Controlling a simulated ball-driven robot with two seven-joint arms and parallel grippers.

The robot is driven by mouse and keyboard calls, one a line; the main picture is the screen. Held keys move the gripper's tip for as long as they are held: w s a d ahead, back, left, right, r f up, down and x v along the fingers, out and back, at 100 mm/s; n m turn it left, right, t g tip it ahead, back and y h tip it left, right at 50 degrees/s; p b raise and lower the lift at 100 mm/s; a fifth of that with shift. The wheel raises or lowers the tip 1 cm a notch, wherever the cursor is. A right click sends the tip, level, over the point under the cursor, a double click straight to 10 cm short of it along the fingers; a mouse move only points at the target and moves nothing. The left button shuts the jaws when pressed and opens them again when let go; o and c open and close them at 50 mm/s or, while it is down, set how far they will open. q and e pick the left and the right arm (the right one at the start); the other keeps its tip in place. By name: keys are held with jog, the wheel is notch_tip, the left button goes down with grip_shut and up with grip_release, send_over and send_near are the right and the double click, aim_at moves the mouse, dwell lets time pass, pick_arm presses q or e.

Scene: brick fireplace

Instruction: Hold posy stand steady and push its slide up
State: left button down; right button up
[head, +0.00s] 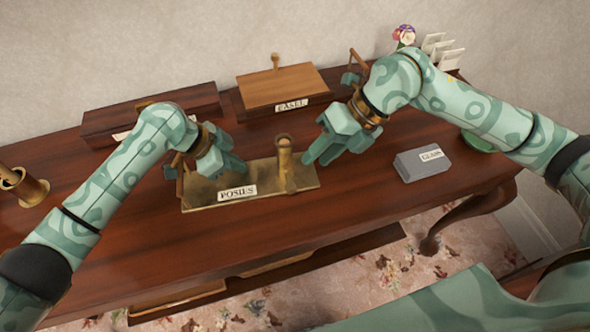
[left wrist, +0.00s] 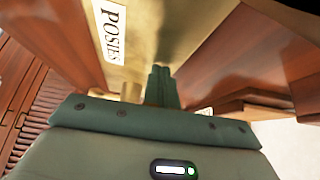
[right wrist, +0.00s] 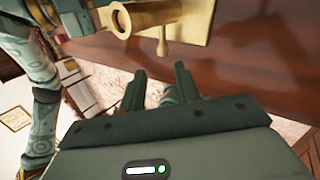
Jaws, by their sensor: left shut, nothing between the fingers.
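The posy stand is a brass plate (head: 215,202) labelled POSIES, with a round brass tube (head: 284,165) rising at its right part. Its plate (left wrist: 150,30) fills the top of the left wrist view. My left gripper (head: 240,168) is shut and empty, low over the plate, left of the tube. Its fingers (left wrist: 161,78) are together. My right gripper (head: 314,160) is open and empty, just right of the tube. In the right wrist view its fingers (right wrist: 159,76) are apart, with the tube (right wrist: 125,18) and a small side knob (right wrist: 162,47) beyond them. I cannot tell whether the left fingertips touch the plate.
A wooden EASEL stand (head: 283,86) is behind, with a long dark wooden box (head: 105,120) at back left. A grey box (head: 422,164) is to the right. Brass cups (head: 28,189) stand far left. Flowers (head: 404,35) and white cards (head: 441,52) are at back right. The front tabletop is clear.

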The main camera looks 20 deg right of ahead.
aim_at(290, 178)
jog(key=a+f, duration=0.1)
jog(key=f, duration=0.1)
jog(key=w+a+f+m, duration=0.1)
jog(key=a+f, duration=0.1)
jog(key=f, duration=0.1)
jog(key=w+a+f+m, duration=0.1)
jog(key=f, duration=0.1)
jog(key=shift+w+a+f, duration=0.1)
jog(key=shift+a+f, duration=0.2)
jog(key=shift+a, duration=0.05)
